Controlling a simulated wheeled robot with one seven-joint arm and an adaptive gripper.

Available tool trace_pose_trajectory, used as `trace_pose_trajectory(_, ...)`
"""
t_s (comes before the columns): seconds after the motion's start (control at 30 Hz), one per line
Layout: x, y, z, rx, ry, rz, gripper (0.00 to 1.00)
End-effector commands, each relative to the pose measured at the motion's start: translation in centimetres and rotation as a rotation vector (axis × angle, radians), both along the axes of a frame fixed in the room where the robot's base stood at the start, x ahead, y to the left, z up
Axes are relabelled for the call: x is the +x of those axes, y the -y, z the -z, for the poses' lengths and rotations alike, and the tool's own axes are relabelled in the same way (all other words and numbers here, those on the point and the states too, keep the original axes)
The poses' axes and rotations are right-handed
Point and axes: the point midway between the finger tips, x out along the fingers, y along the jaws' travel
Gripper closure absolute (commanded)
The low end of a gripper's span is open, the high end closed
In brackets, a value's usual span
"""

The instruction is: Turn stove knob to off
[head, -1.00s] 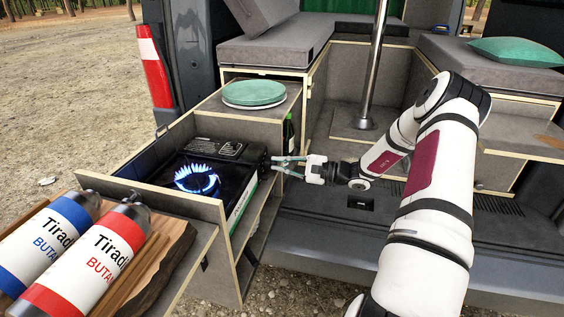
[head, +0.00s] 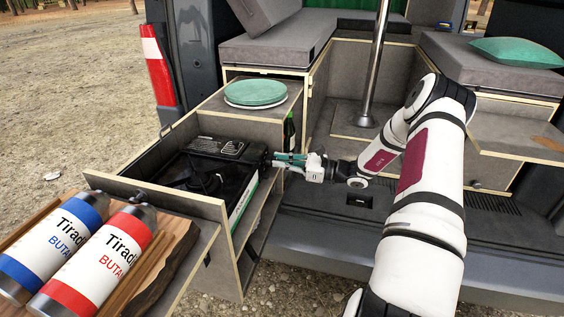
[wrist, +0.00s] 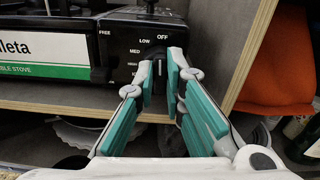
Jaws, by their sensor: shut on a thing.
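The black camping stove (head: 218,168) sits in the pulled-out drawer, and its burner (head: 203,182) shows no flame. In the wrist view the stove's front (wrist: 120,70) carries the markings OFF, LOW and MED around the knob (wrist: 160,68). The knob is partly hidden between the fingertips, and its pale line points about upward, near OFF. My gripper (head: 277,160) reaches the stove's right side, and its teal-padded fingers (wrist: 160,90) are shut on the knob.
Two butane cans (head: 105,262), one blue-banded and one red-banded, lie on a wooden board at lower left. Green plates (head: 255,92) sit on the cabinet behind the stove. A green bottle (head: 289,130) stands close behind my gripper. A metal pole (head: 374,70) rises in the van.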

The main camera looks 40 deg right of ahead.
Motion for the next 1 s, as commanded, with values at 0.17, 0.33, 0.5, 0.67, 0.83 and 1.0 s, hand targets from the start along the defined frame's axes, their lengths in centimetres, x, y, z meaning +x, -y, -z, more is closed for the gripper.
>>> trace_pose_trajectory(0.17,-0.14,0.16,0.25,0.05,-0.045,0.002,1.0)
trace_pose_trajectory(0.33,-0.13,0.17,0.28,0.073,-0.065,0.002,1.0)
trace_pose_trajectory(0.5,-0.13,0.17,0.3,0.08,-0.071,0.002,1.0)
trace_pose_trajectory(0.67,-0.14,0.17,0.31,0.08,-0.071,0.002,1.0)
trace_pose_trajectory(0.83,-0.13,0.15,0.3,0.08,-0.071,0.002,0.76)
trace_pose_trajectory(1.0,-0.07,0.1,0.18,0.081,-0.067,0.001,0.69)
